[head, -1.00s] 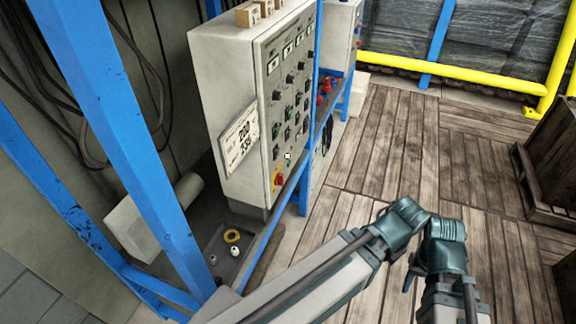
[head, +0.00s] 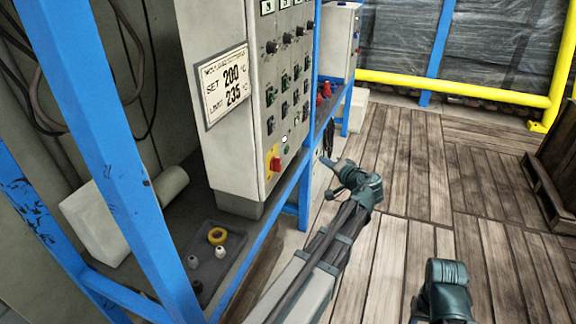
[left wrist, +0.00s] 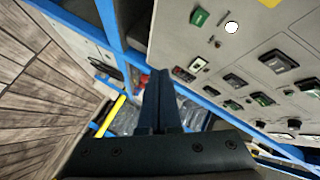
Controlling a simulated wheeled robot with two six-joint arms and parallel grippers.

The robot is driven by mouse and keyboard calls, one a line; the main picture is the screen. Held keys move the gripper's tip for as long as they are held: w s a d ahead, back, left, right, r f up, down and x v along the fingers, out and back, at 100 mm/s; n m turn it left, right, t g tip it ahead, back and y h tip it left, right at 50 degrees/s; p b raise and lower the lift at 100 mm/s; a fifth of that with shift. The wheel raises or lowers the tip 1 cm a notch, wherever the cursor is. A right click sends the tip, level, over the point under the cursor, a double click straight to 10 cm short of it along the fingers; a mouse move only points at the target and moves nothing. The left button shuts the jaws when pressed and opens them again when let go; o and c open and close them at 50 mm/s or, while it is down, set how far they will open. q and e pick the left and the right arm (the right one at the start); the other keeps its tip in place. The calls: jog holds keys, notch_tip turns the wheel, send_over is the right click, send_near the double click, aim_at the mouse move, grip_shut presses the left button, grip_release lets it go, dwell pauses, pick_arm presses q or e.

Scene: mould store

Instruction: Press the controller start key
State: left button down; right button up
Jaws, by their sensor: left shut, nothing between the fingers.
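The controller is a grey cabinet (head: 232,150) with a panel of dark knobs and green-lit switches on its right face. Low on that panel are a white round button (head: 284,140), a small green key (head: 286,150) and a red-and-yellow rotary switch (head: 274,163). The white button (left wrist: 231,27) and green key (left wrist: 200,17) also show in the left wrist view. I cannot read which one is the start key. My left gripper (head: 326,163) is shut and empty, to the right of the panel and apart from it; its fingers (left wrist: 160,75) show in the left wrist view.
Blue posts (head: 95,150) stand in front of the cabinet and beside it. A tray (head: 214,272) with a yellow ring (head: 217,236) and small white pieces lies below. A second cabinet (head: 338,40) stands behind. The wooden floor (head: 410,150) at right is open.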

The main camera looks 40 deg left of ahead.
aim_at(287, 150)
pick_arm(q)
jog(key=shift+w+a+r, duration=0.1)
jog(key=shift+w+a, duration=0.15)
jog(key=shift+a, duration=0.1)
pick_arm(e)
jog(key=shift+f, duration=0.35)
pick_arm(q)
jog(key=shift+a, duration=0.1)
jog(key=s+a, duration=0.2)
jog(key=a, duration=0.6)
jog(key=shift+a, duration=0.2)
jog(key=shift+s+a, duration=0.1)
jog(key=shift+a, duration=0.05)
dwell(1.6)
jog(key=shift+a, duration=0.25)
jog(key=shift+s+a, duration=0.15)
jog(key=shift+a, duration=0.2)
dwell(0.6)
jog(key=shift+d, duration=0.15)
jog(key=shift+w+d, duration=0.2)
jog(key=shift+d, duration=0.4)
